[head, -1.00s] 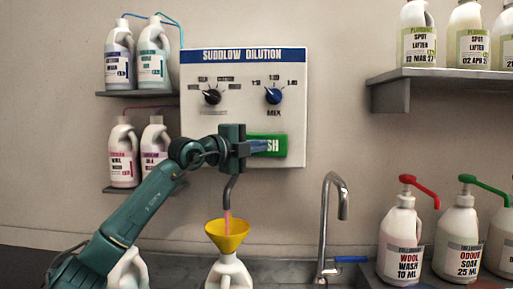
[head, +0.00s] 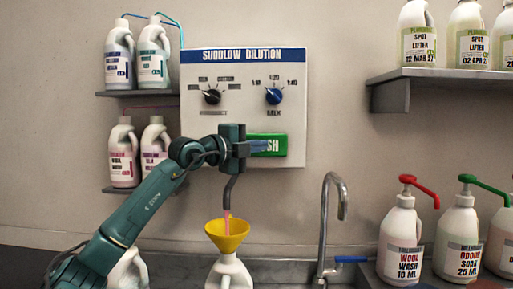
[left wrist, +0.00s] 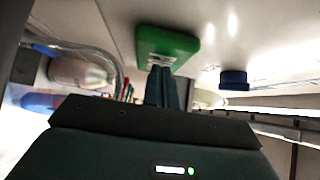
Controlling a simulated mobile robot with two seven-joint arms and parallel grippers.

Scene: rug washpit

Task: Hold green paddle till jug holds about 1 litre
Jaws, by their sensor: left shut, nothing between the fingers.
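The green paddle (head: 270,145) is on the lower part of the white dilution panel (head: 240,75). My left gripper (head: 262,146) is shut and empty, with its fingertips against the paddle's face. In the left wrist view the closed fingers (left wrist: 163,85) meet the paddle (left wrist: 168,48). Pink liquid runs from the dark spout (head: 229,190) into the yellow funnel (head: 228,236). The funnel sits in the mouth of the white jug (head: 229,272). The jug is opaque and cut off by the lower edge, so its level is hidden. My right gripper is out of view.
A black knob (head: 212,97) and a blue knob (head: 273,96) are above the paddle. A steel tap (head: 325,225) stands right of the jug. Pump bottles (head: 401,245) stand at the right; shelves (head: 440,73) with bottles flank the panel.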

